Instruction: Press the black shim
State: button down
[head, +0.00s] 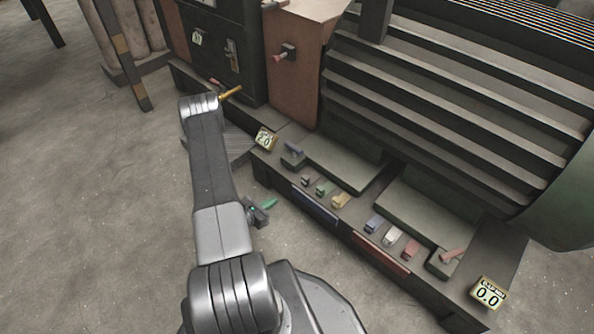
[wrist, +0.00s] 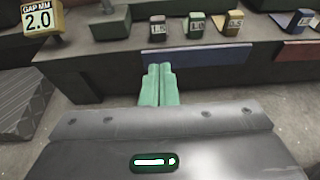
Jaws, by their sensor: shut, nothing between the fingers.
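A dark shim (head: 306,182), the darkest in the row and probably the black one, stands on the low bench. In the wrist view this shim (wrist: 158,28) has a pale label on its front that seems to read 1.5. My gripper (head: 268,203) is in front of the bench, apart from it and left of the shim in the head view. In the wrist view its green fingers (wrist: 159,72) are together and empty, pointing at the bench front, below the shim in the picture.
Beside it stand a green shim (head: 320,190) and a yellow shim (head: 340,201). Blue (head: 374,224), white (head: 392,237) and red (head: 411,249) shims are farther right. A gap display (wrist: 40,20) reads 2.0; another display (head: 487,293) reads 0.0. The floor before the bench is clear.

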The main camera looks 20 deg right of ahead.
jog(key=shift+d, duration=0.1)
dwell(0.4)
jog(key=b, duration=0.4)
send_near(303, 181)
jog(key=x, duration=0.5)
jog(key=shift+s+d+f, duration=0.1)
jog(key=shift+f, duration=0.15)
jog(key=shift+w+d+b, duration=0.25)
jog(key=shift+d+b, duration=0.05)
jog(key=shift+d, duration=0.25)
jog(key=shift+r, duration=0.1)
